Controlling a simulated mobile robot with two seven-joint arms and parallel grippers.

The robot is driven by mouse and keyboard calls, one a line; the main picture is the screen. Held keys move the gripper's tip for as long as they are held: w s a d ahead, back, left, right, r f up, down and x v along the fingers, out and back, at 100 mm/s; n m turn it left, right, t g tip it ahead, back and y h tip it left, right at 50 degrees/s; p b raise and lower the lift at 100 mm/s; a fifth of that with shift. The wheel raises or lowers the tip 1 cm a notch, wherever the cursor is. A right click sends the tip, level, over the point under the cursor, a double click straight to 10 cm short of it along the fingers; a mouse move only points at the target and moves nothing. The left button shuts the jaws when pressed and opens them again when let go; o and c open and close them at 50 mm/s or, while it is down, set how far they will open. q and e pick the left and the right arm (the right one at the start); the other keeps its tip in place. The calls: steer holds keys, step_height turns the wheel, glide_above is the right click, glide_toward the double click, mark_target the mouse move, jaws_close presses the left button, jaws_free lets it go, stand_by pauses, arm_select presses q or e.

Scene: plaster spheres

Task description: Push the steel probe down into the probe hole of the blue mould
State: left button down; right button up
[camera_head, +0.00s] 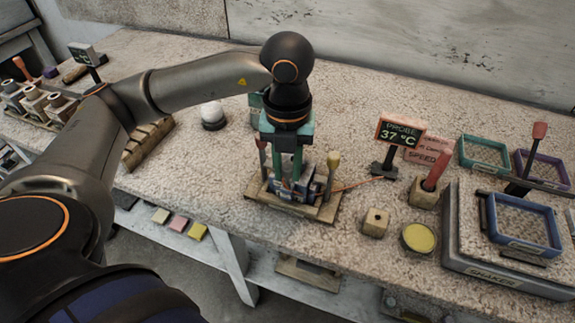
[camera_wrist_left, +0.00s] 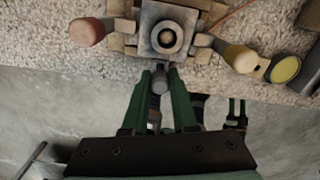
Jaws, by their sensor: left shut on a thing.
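My left gripper (camera_head: 288,174) points straight down over the mould (camera_head: 300,192), which looks dark blue-grey and sits on a wooden base. In the left wrist view, its green fingers (camera_wrist_left: 160,75) are shut on a short grey steel piece (camera_wrist_left: 160,84), which looks like the probe. The mould (camera_wrist_left: 150,15) shows there just beyond the fingertips, with a dark round opening in a pale ring on top. The held piece appears beside that ring, not in it. Its lower end is hidden, so I cannot tell whether it touches the mould or is in the probe hole.
A red-handled tool (camera_wrist_left: 86,32) and a yellow-handled tool (camera_wrist_left: 238,58) stand either side of the mould. A display reading 37 °C (camera_head: 400,132) stands to the right, with an orange wire towards the mould. A wooden block (camera_head: 375,222) and yellow dish (camera_head: 418,238) stand front right.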

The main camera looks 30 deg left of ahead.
arm_select(q)
steer(key=c, duration=0.6)
jaws_free()
steer(key=shift+r+p, duration=1.45)
steer(key=shift+r, duration=0.55)
steer(key=shift+s+f, duration=0.1)
